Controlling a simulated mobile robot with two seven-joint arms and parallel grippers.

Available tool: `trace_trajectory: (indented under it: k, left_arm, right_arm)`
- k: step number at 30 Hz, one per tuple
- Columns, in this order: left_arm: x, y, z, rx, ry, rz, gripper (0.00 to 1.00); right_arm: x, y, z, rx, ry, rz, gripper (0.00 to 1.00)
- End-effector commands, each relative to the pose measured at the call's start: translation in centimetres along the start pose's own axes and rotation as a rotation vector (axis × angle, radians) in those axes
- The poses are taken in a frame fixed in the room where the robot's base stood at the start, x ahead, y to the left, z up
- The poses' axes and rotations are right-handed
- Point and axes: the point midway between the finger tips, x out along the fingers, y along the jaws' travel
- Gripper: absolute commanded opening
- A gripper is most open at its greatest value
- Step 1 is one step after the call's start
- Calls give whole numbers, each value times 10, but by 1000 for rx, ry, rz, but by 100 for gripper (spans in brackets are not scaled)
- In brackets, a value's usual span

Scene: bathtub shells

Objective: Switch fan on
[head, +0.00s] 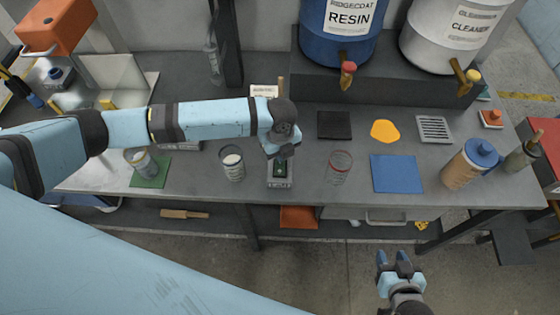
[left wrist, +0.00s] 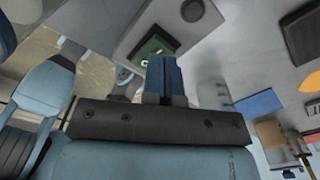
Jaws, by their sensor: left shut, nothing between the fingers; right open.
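A small grey switch box (head: 280,183) with a dark green face stands near the front edge of the workbench. In the left wrist view, its green face (left wrist: 146,50) shows small white marks, partly hidden behind my fingers. My left gripper (head: 281,157) is shut and empty, pointing down at the box's face. Its closed fingers (left wrist: 165,75) overlap the edge of the green face in the left wrist view; I cannot tell whether they touch it. My right gripper (head: 395,262) is open and empty, low in front of the bench. I cannot make out a fan.
A cup (head: 232,165) stands left of the box and a clear glass (head: 339,167) right of it. A blue mat (head: 397,174), yellow puddle (head: 384,131) and drain grate (head: 434,129) lie farther right. Blue (head: 338,28) and white (head: 448,36) drums stand behind.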

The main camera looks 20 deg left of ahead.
Motion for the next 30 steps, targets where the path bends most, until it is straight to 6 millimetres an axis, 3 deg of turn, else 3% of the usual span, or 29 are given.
trace_trajectory:
  k: [9, 16, 30]
  left_arm:
    - [-30, 0, 0, 0, 0, -1, 0]
    - [-45, 0, 0, 1, -1, -1, 0]
    - [-48, 0, 0, 0, 0, -1, 0]
  right_arm:
    - [-17, 0, -26, 0, 1, 0, 43]
    - [-18, 0, -29, 0, 4, 0, 43]
    - [-18, 0, -26, 0, -2, 0, 43]
